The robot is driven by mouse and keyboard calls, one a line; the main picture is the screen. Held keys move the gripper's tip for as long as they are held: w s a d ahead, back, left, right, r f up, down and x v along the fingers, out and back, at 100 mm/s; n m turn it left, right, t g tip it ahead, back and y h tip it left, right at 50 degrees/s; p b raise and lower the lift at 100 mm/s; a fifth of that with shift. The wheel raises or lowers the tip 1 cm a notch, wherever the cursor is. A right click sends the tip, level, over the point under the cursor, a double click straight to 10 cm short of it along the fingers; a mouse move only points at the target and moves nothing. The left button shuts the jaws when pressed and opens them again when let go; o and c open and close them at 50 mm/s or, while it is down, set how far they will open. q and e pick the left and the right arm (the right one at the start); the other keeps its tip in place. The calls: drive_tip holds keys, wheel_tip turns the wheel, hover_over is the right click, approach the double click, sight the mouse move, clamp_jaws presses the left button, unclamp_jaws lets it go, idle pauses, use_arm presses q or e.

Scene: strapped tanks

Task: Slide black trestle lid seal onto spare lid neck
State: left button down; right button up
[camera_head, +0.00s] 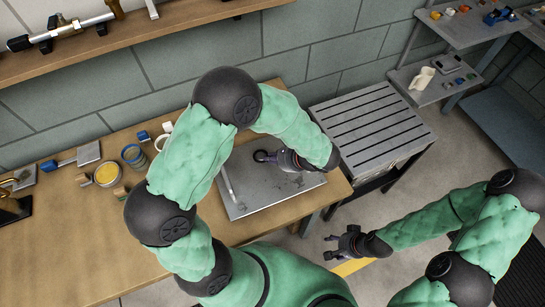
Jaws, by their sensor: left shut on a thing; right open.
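A small black ring (260,156), which looks like the lid seal, is at the tips of my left gripper (273,157). My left gripper is shut on it, above the far part of a grey metal plate (255,205) on the wooden bench. The plate has a bar-like handle (230,182) along its left side. I cannot clearly make out the spare lid neck, nor whether the ring touches anything below it. My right gripper (331,247) is open and empty, away from the bench over the floor at the lower right.
The wooden bench (100,235) holds a yellow-topped tin (107,174), a blue-rimmed jar (132,154) and small blocks to the left. A slatted grey table (375,130) stands right of the bench. A wall shelf (140,27) runs above. The bench's front left is mostly clear.

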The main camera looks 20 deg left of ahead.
use_arm(q)
drive_tip(key=shift+f+b, duration=0.4)
drive_tip(key=shift+f, duration=0.2)
drive_tip(key=c, duration=1.2)
unclamp_jaws()
drive_tip(key=shift+d+r, duration=0.1)
drive_tip(key=v, duration=1.1)
drive_tip(key=shift+s+d+r, duration=0.1)
drive_tip(key=shift+d+r, duration=0.15)
drive_tip(key=shift+d, duration=0.05)
